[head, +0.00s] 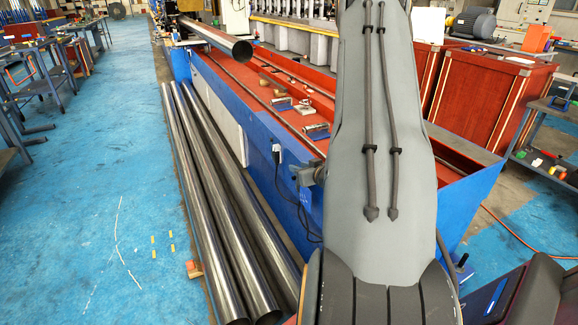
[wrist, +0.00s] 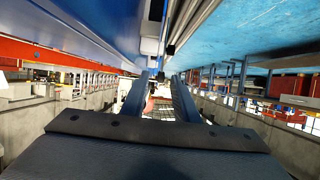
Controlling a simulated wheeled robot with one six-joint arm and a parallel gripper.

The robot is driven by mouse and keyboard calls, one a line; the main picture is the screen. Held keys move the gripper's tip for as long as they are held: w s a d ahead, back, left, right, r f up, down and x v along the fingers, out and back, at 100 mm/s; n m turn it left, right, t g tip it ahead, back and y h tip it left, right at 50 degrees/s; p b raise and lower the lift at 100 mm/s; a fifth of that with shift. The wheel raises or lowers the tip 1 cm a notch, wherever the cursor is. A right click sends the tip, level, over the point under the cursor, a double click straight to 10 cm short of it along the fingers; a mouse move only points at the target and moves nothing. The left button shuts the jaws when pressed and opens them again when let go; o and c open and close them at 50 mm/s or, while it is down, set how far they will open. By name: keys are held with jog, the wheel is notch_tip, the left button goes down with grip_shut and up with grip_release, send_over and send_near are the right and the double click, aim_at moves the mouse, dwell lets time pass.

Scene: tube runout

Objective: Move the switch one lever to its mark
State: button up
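On the near blue side wall of the machine (head: 235,120) is a small dark grey fitting (head: 305,175), partly against my arm; I cannot tell whether it is the switch one lever. A white socket box with a dark plug (head: 277,151) and hanging cable is left of it. No mark for the lever can be made out. In the wrist view my gripper (wrist: 161,92) shows two blue-grey fingers standing apart, with nothing seen between them. The blue panel (wrist: 80,25) fills the upper left there. My gripper is hidden behind my arm in the head view.
Several long steel tubes (head: 215,200) lie on the floor along the machine, and another tube (head: 222,40) sticks out above. Red-brown crates (head: 490,95) stand at the right. Blue floor (head: 90,190) at the left is open, with workbenches beyond.

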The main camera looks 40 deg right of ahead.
jog(key=x, duration=0.6)
jog(key=shift+w+f, duration=0.15)
jog(key=shift+w, duration=0.2)
jog(key=shift+c, duration=0.4)
grip_shut()
